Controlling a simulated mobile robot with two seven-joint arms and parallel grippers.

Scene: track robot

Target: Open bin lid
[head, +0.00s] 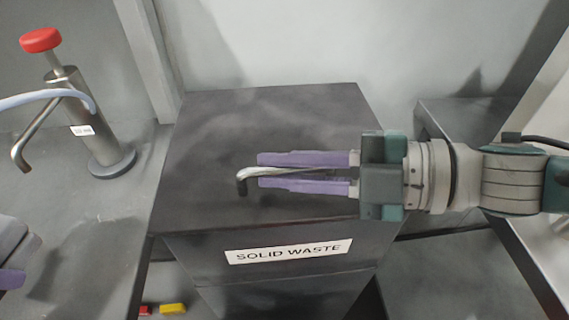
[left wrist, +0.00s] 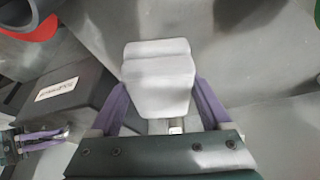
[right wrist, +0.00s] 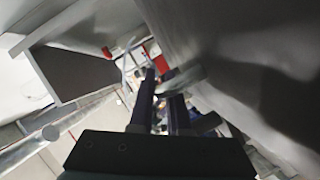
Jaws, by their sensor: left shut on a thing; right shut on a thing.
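The bin (head: 262,282) is a dark box labelled "SOLID WASTE"; its flat dark lid (head: 270,112) lies closed on top. The bin also shows at the left of the left wrist view (left wrist: 88,75). My right gripper (head: 260,170) reaches in from the right over the lid, shut on a thin bent metal rod (head: 243,178) with a hooked end. Whether the rod touches the lid I cannot tell. My left gripper (left wrist: 160,95) is shut on a pale grey block (left wrist: 158,75); part of this block shows at the left edge of the head view (head: 14,240).
A metal pump dispenser (head: 75,110) with a red knob stands on the grey counter left of the bin. A dark ledge (head: 455,125) lies right of the bin. Red and yellow pieces (head: 172,309) lie low by the bin's front left. A wall rises behind.

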